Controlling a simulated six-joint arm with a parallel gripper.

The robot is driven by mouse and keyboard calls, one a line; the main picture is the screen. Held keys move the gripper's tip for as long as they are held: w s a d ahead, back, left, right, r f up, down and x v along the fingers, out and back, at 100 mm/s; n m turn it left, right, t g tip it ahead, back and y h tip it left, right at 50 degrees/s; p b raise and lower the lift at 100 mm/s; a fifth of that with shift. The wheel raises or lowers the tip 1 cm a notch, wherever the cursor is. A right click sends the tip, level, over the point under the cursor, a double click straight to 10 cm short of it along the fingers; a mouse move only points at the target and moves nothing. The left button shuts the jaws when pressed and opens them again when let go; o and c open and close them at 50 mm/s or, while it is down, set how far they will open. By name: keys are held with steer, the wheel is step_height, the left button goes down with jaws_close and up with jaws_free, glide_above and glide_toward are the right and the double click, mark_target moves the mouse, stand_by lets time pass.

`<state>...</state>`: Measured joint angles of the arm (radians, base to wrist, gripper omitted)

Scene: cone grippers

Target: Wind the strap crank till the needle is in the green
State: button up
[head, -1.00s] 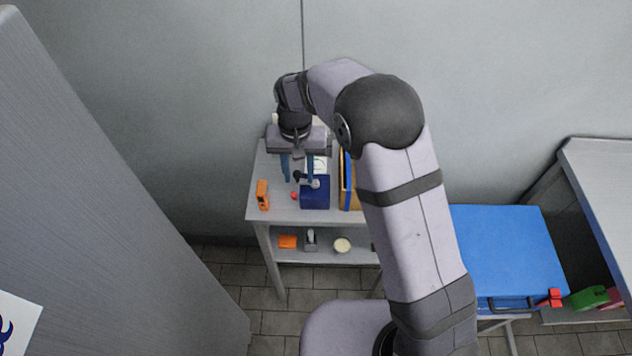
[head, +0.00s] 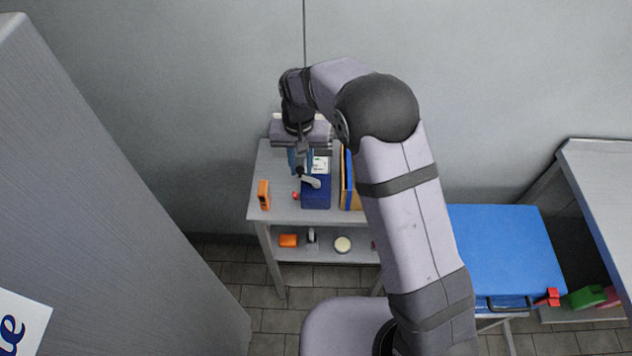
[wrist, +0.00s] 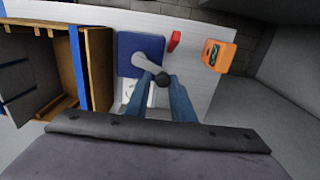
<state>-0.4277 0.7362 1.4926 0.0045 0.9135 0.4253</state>
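The strap winder is a dark blue box (head: 316,198) on the small grey table, also in the wrist view (wrist: 128,44). Its pale crank arm (head: 312,183) ends in a black knob (wrist: 163,79). In the head view the arm points left and back from its hub. My gripper (head: 300,171) points down at the knob, its two blue fingers (wrist: 162,82) drawn in on either side of it. They look shut on the knob. A white gauge card (head: 320,164) lies behind the box, partly hidden by a finger in the wrist view. The needle is too small to read.
An orange device (head: 264,195) stands at the table's left, with a small red piece (head: 296,196) beside the box. A wooden case with a blue edge (head: 349,180) is close on the right. A blue-topped stand (head: 508,250) is further right.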

mark_target(315, 174)
steer(key=shift+w+d+f, duration=0.15)
steer(key=shift+d+f, duration=0.15)
steer(key=shift+w+d+f, duration=0.1)
steer(key=shift+w+d, duration=0.1)
steer(key=shift+d, duration=0.05)
steer(key=shift+c, duration=0.2)
steer(key=shift+d, duration=0.1)
steer(key=shift+w+d+f+p, duration=0.1)
steer(key=shift+w+d+p, duration=0.2)
steer(key=shift+d, duration=0.15)
steer(key=shift+w+d+r, duration=0.1)
steer(key=shift+w+r, duration=0.05)
steer(key=shift+r, duration=0.15)
steer(key=shift+w+d+r+p, duration=0.25)
steer(key=shift+d+r+p, duration=0.1)
steer(key=shift+d+p, duration=0.05)
steer(key=shift+c, duration=0.5)
steer(key=shift+o, duration=0.2)
steer(key=shift+d, duration=0.1)
